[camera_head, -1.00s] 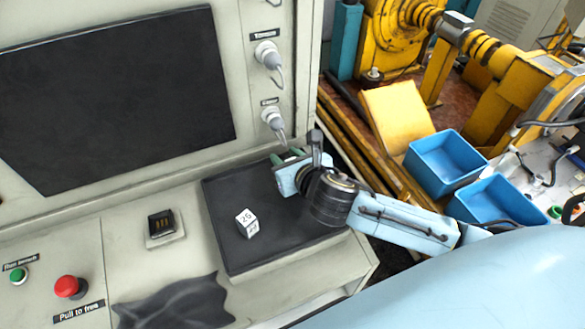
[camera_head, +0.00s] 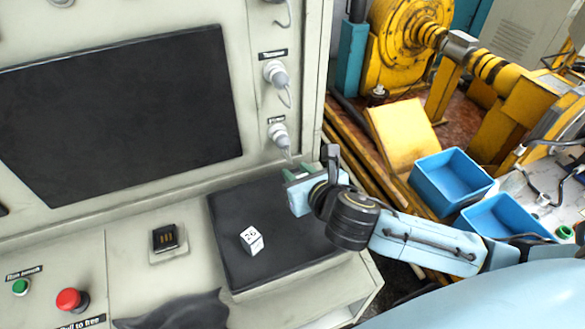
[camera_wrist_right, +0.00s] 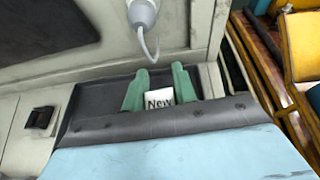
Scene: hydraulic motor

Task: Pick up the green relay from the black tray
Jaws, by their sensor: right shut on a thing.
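The black tray (camera_head: 232,270) lies on the grey console ledge below the dark screen. My right gripper (camera_wrist_right: 160,80) has green fingers and is over the far right part of the tray; it also shows in the head view (camera_head: 298,173). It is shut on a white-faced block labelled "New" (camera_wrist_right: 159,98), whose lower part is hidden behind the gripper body. I cannot tell the colour of the block's other sides. A second white block (camera_head: 251,240) with printed marks lies on the tray, left of the gripper and apart from it. My left gripper is not in view.
A small black socket (camera_head: 166,238) sits on the ledge left of the tray. A red button (camera_head: 71,300) and a green button (camera_head: 20,287) are further left. Plugs with cables (camera_head: 279,135) hang on the panel behind the gripper. Blue bins (camera_head: 450,180) stand at right.

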